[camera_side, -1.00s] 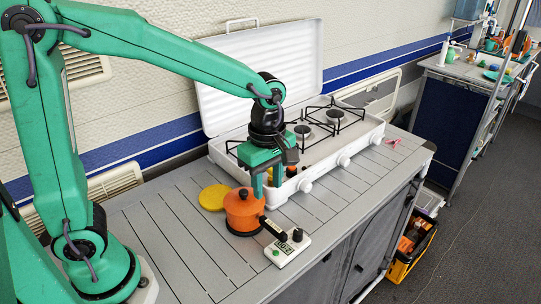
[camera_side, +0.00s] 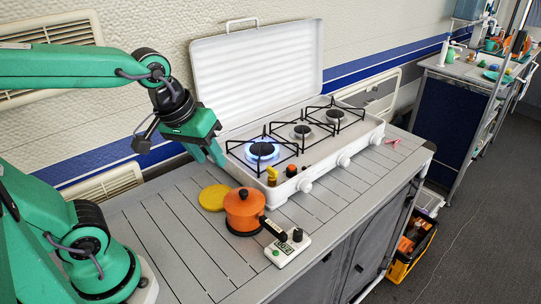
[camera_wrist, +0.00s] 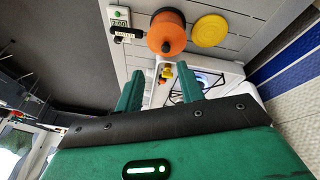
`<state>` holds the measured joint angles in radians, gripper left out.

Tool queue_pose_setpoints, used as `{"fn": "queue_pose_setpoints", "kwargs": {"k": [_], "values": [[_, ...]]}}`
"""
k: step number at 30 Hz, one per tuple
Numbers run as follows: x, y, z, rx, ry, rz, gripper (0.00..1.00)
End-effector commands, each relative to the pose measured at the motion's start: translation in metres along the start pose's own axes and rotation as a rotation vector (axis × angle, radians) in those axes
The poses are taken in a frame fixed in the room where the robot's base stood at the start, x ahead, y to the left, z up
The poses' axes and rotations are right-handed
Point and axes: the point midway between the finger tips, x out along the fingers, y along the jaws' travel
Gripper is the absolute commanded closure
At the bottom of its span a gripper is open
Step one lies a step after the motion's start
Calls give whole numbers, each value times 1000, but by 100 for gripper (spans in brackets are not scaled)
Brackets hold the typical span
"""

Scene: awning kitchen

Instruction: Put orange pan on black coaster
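The orange pan (camera_side: 243,213), with a lid, knob and black handle, stands upright on the grey slatted counter in front of the stove. It also shows at the top of the wrist view (camera_wrist: 167,38). A yellow round disc (camera_side: 212,197) lies flat beside it, also in the wrist view (camera_wrist: 210,30). I make out no black coaster in either view. My gripper (camera_side: 217,157) is above and behind the pan, at the stove's left end. In the wrist view its fingers (camera_wrist: 160,80) are apart with nothing held between them.
A white three-burner stove (camera_side: 331,161) stands behind the pan; its left burner (camera_side: 262,150) has a blue flame. A small yellow-topped item (camera_side: 272,177) is at the stove's front. A white display device (camera_side: 287,248) lies under or beside the pan handle. The counter's front left is clear.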

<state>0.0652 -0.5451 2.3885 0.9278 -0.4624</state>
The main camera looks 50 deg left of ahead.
Motion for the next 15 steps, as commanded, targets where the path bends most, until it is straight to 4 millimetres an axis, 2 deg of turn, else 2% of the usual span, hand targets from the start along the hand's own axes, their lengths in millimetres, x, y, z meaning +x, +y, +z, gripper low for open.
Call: {"fn": "queue_pose_setpoints", "kwargs": {"k": [7, 15], "values": [[-13, -20, 14, 284, 94, 8, 62], [-16, -26, 20, 403, 126, 1, 62]]}}
